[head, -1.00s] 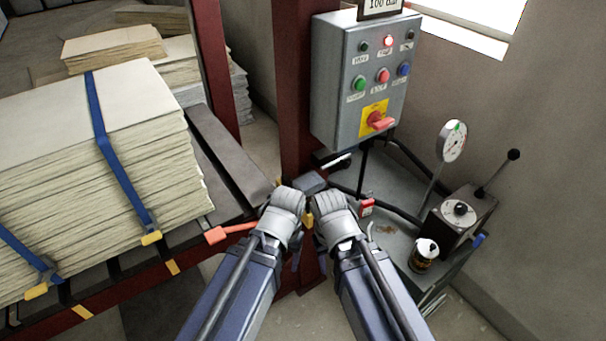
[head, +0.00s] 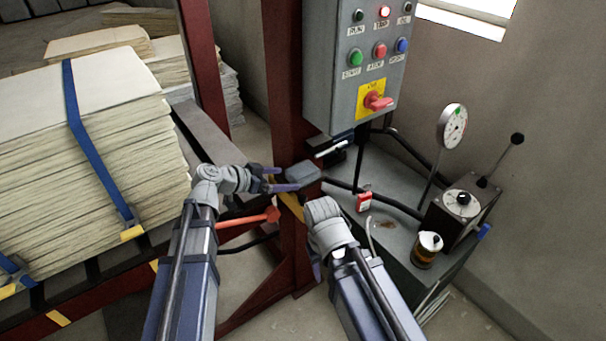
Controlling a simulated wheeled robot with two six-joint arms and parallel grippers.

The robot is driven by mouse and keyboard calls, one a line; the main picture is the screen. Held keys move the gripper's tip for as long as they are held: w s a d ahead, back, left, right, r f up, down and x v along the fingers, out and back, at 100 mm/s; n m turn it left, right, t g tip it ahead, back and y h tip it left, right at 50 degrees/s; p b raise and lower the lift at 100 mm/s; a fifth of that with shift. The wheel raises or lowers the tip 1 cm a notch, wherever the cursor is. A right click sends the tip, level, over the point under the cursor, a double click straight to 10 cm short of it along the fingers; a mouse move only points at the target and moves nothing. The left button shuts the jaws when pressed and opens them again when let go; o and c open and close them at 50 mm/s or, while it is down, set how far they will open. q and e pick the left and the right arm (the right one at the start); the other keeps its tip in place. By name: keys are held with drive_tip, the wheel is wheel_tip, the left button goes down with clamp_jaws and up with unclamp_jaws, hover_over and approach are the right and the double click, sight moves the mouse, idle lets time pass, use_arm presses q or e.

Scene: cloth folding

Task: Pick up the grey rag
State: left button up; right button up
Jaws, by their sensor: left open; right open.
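No cloth is clearly recognisable as a grey rag. A small dark grey shape (head: 303,173) sits by the red post at the end of a black tube; I cannot tell whether it is the rag or a fixed part. My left gripper (head: 282,179) is open, its fingers pointing right, just left of this shape; contact cannot be told. My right gripper (head: 316,264) is open, lower and to the right, mostly hidden behind my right wrist. I see nothing held in either gripper.
A red post (head: 290,90) stands in the middle, with a grey control box (head: 350,75) on it. Strapped sheet stacks (head: 90,170) fill the left. A grey bench (head: 395,215) on the right bears a gauge (head: 452,127), a lever unit (head: 460,205) and a can (head: 428,248). An orange-red handle (head: 248,218) sticks out below.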

sight(303, 169)
use_arm(q)
drive_tip(key=shift+w+d+r+m+t+h+b, duration=0.2)
drive_tip(key=shift+w+d+b, duration=0.1)
drive_tip(key=shift+w+d, duration=0.25)
drive_tip(key=shift+w+d+r+m+t+h+b, duration=0.1)
drive_tip(key=shift+w+d+m+t+b, duration=0.2)
drive_tip(key=shift+w, duration=0.4)
drive_tip(key=shift+b+x, duration=0.95)
drive_tip(key=shift+x, duration=1.8)
drive_tip(key=shift+s+d, duration=0.15)
drive_tip(key=shift+s, duration=0.1)
drive_tip(key=c, duration=1.2)
drive_tip(key=shift+c, duration=0.2)
drive_tip(key=shift+r, duration=0.15)
drive_tip(key=shift+r+p, duration=0.25)
drive_tip(key=shift+p, duration=0.15)
drive_tip(key=s+a, duration=1)
drive_tip(key=a, duration=0.4)
drive_tip(key=shift+s+a, duration=0.3)
drive_tip(key=shift+s, duration=0.05)
